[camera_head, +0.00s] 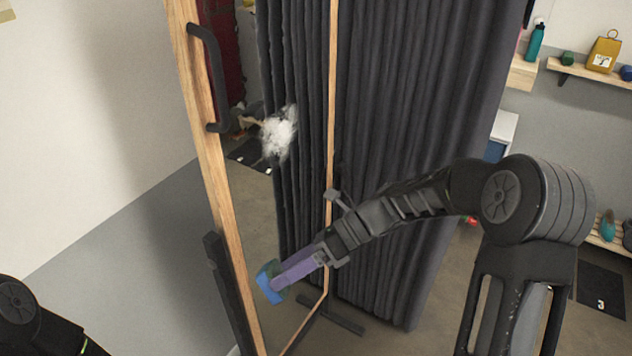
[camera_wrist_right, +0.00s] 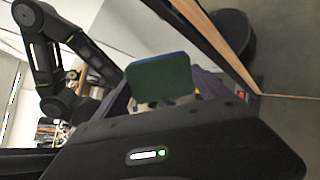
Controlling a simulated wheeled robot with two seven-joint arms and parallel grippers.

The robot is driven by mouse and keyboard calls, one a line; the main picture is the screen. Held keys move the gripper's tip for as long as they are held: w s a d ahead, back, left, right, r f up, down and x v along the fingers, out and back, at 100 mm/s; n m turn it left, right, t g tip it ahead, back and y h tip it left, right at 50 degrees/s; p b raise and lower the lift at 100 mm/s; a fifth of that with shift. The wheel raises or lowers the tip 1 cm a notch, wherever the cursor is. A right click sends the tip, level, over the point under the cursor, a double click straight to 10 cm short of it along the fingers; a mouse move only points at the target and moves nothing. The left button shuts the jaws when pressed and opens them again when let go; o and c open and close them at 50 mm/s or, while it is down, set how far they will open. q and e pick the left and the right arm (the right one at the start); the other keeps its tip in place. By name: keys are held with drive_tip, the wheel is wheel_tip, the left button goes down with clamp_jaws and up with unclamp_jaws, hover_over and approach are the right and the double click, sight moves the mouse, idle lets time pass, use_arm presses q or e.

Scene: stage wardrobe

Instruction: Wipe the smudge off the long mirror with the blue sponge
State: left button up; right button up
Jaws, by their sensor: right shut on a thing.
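The long mirror stands upright in a wooden frame (camera_head: 217,190) in the head view, with a black handle on its left post. A whitish smudge (camera_head: 279,132) shows on the upper part of the glass. My right gripper (camera_head: 288,274) is shut on the blue sponge (camera_head: 267,284), low in front of the mirror and well below the smudge. Whether the sponge touches the glass I cannot tell. In the right wrist view the sponge (camera_wrist_right: 160,76) shows as a blue-green block between the fingers, beside the mirror's frame (camera_wrist_right: 218,42). My left gripper is out of view.
A dark pleated curtain (camera_head: 420,130) hangs behind and to the right of the mirror. Wall shelves (camera_head: 590,76) with a teal bottle (camera_head: 535,42) and a yellow bag (camera_head: 603,54) are at the right. The floor left of the mirror is clear.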

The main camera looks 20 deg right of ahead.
drive_tip(key=w+d+r+m+t+y, duration=0.1)
drive_tip(key=w+d+r+m+t, duration=0.2)
drive_tip(key=w+r+m+t, duration=0.2)
wheel_tip(320, 180, up, 4)
drive_tip(key=m+t, duration=0.2)
drive_tip(key=t, duration=0.2)
drive_tip(key=shift+w+d+t, duration=0.2)
drive_tip(key=shift+d+t, duration=0.05)
drive_tip(key=shift+t, duration=0.05)
drive_tip(key=w+d+r+m+t, duration=0.1)
drive_tip(key=w+d+r+m+t+h, duration=0.1)
drive_tip(key=d+r+t, duration=0.1)
drive_tip(key=w+d+r+m+t+h, duration=0.1)
drive_tip(key=d+r, duration=0.1)
drive_tip(key=shift+r+m+t+b, duration=0.1)
drive_tip(key=shift+m+t+b, duration=0.2)
drive_tip(key=shift+t, duration=0.1)
drive_tip(key=shift+b+x, duration=0.7)
drive_tip(key=shift+x, duration=2.3)
drive_tip(key=shift+x, duration=0.85)
